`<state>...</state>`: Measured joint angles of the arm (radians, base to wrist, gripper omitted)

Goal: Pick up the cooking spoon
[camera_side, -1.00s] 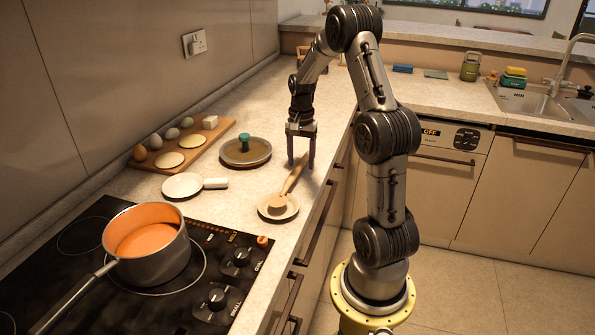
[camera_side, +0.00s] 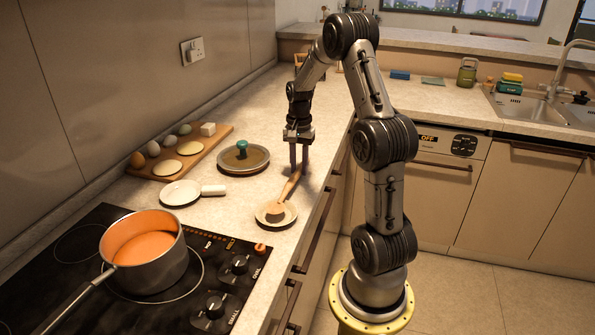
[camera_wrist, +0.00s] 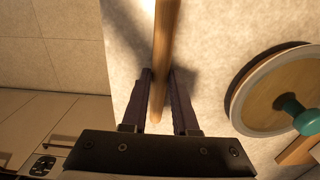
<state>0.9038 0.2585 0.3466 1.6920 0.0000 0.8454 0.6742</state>
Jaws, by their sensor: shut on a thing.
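The wooden cooking spoon (camera_side: 288,190) rests with its head on a small pale plate (camera_side: 262,216) on the counter. Its handle slants up and away toward my gripper. My gripper (camera_side: 299,168) points straight down at the handle's far end, with its fingers close together. In the wrist view the spoon handle (camera_wrist: 166,50) runs between the two dark fingers of my gripper (camera_wrist: 160,80), which are shut on it. The spoon head is outside the wrist view.
A round lidded pan (camera_side: 243,158) with a green knob stands left of my gripper. A white dish (camera_side: 181,193) with a handle lies nearer. An orange-filled pot (camera_side: 146,262) sits on the hob. A board (camera_side: 160,172) holds eggs and discs. The counter's edge is close on the right.

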